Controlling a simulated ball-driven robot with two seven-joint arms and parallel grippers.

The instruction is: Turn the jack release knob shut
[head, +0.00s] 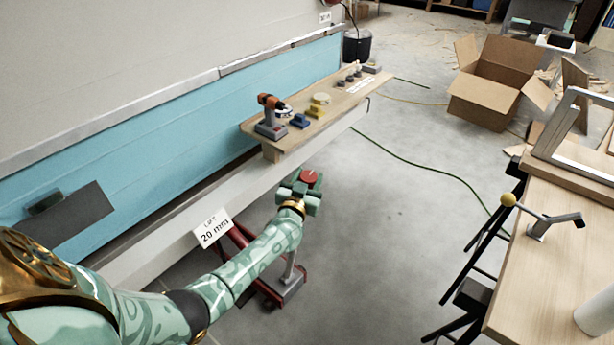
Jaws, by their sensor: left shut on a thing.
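The jack release knob is a round red disc (308,176) near the middle of the head view, just below the end of the wooden shelf. My left gripper (304,185) reaches it from the lower left, and its green fingers are shut around the knob. The fingers hide the knob's sides, and I cannot make out its turn angle. The red jack (269,292) stands on the floor below, largely hidden behind my left forearm. My right gripper is out of the picture.
A pale beam with a "LIFT 20 mm" sign (214,229) runs along the camper's blue side. A workbench (553,262) stands at right. Open floor (390,215) lies between, crossed by a green cable (420,167).

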